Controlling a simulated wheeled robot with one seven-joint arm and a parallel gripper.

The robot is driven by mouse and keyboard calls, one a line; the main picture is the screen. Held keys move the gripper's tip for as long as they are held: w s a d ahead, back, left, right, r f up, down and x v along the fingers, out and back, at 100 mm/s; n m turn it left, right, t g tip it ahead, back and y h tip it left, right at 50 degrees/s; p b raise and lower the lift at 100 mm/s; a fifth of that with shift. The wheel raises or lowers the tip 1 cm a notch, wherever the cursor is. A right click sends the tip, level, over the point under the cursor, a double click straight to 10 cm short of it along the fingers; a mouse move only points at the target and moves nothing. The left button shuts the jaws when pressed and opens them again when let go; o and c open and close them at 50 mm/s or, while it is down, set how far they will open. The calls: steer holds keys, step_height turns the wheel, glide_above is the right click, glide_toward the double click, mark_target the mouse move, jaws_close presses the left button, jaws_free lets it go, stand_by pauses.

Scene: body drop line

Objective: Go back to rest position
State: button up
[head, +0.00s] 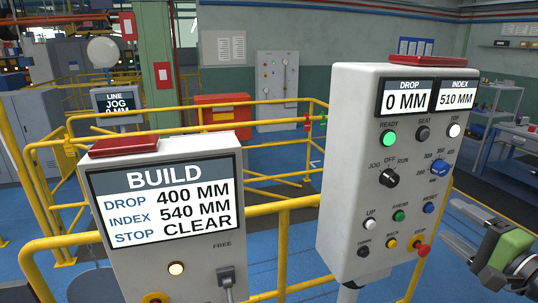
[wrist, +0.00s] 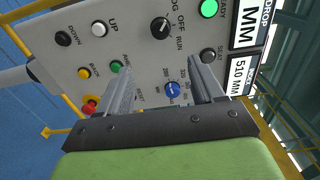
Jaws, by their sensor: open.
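My gripper (head: 455,222) is at the lower right in the head view, apart from the grey control box (head: 345,150). Its jaws are open and empty; in the wrist view the two fingers (wrist: 160,68) stand apart in front of the panel. The box displays read DROP 0 MM (head: 403,99) and INDEX 510 MM (head: 455,96). The green READY lamp (head: 389,139) is lit; the SEAT lamp (head: 423,133) is dark. A black JOG/OFF/RUN selector (head: 389,178) and a blue dial (head: 440,168) sit below. The blue dial also shows between the fingers in the wrist view (wrist: 172,89).
A BUILD sign box (head: 165,200) at left reads DROP 400 MM, INDEX 540 MM, STOP CLEAR. Yellow rails (head: 284,245) run behind both boxes. A red emergency button (head: 423,251) juts from the control box's lower edge. A workbench (head: 515,135) stands at the right.

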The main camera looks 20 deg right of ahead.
steer(key=w+a+f+n+g+y, duration=0.1)
steer(key=w+a+f+n+g, duration=0.2)
steer(key=a, duration=0.5)
steer(key=w+a+f+n+g, duration=0.2)
steer(key=a+f+n+g, duration=0.15)
steer(key=a, duration=0.35)
steer(key=w+a+f+n+g+y, duration=0.1)
steer(key=w+a+f+n+g, duration=0.25)
steer(key=a, duration=0.45)
steer(key=s+a+f+n+g+h, duration=0.1)
steer(key=s+a+n, duration=0.3)
steer(key=s, duration=0.5)
steer(key=s+a+f+n+g+h, duration=0.1)
steer(key=s+a+n, duration=0.2)
steer(key=s, duration=0.6)
steer(key=shift+a+f+n+h, duration=0.2)
steer(key=shift+a+n+h, duration=0.1)
steer(key=shift+a+n, duration=0.1)
